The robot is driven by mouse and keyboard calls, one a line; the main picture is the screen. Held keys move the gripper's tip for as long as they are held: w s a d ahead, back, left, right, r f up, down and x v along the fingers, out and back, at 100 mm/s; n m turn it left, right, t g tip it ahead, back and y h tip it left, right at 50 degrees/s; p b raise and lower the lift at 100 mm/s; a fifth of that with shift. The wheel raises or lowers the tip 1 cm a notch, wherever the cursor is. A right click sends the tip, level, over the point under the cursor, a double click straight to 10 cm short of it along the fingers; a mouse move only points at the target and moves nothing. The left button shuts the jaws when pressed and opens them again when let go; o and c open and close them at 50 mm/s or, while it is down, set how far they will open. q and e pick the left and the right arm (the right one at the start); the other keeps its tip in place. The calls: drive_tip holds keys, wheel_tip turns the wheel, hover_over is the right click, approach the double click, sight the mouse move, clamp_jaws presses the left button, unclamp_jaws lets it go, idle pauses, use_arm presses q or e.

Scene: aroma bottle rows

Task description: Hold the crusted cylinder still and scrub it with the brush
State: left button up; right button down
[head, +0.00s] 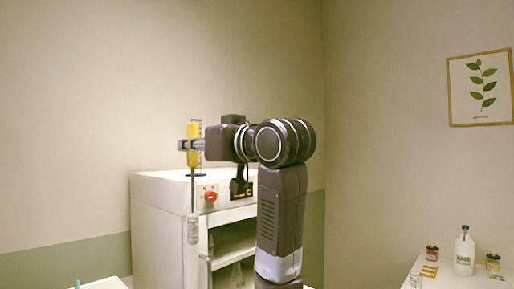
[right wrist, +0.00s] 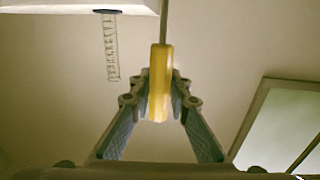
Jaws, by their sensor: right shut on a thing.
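My right gripper (head: 190,145) is shut on the yellow handle of a brush (head: 193,158). The brush hangs upright, its thin shaft and pale bristle head pointing down in front of the white cabinet. The right wrist view shows the yellow handle (right wrist: 160,85) between both fingers. A clear graduated cylinder with a blue base (right wrist: 111,48) shows there, apart from the brush. In the head view its blue base (head: 197,175) sits on the cabinet top, behind the brush. I cannot tell whether it is crusted. My left gripper is out of view.
The white cabinet (head: 158,222) has a red knob (head: 210,196) and open shelves. At the lower right, a white table (head: 452,280) carries a white bottle (head: 464,252), small jars and a small glass. A framed leaf picture (head: 480,87) hangs on the right wall.

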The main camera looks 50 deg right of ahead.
drive_tip(key=w+a+f+n+g+y, duration=0.1)
drive_tip(key=w+a+f+n+y, duration=0.3)
drive_tip(key=a, duration=0.6)
drive_tip(key=s+a+n+g+y, duration=0.15)
drive_tip(key=a+y, duration=0.35)
drive_tip(key=a, duration=0.6)
drive_tip(key=s+a+f+n+g+y, duration=0.2)
drive_tip(key=a+f+n+y, duration=0.1)
drive_tip(key=a, duration=0.5)
drive_tip(key=s+a+f+n+g+y, duration=0.3)
drive_tip(key=a+y, duration=0.1)
drive_tip(key=a, duration=0.4)
drive_tip(key=shift+a+f+n+g, duration=0.15)
drive_tip(key=shift+a+n+g, duration=0.2)
drive_tip(key=shift+a, duration=0.05)
drive_tip(key=shift+d, duration=0.1)
drive_tip(key=shift+s+d+f, duration=0.1)
drive_tip(key=shift+f, duration=2.05)
drive_tip(key=shift+f, duration=1.25)
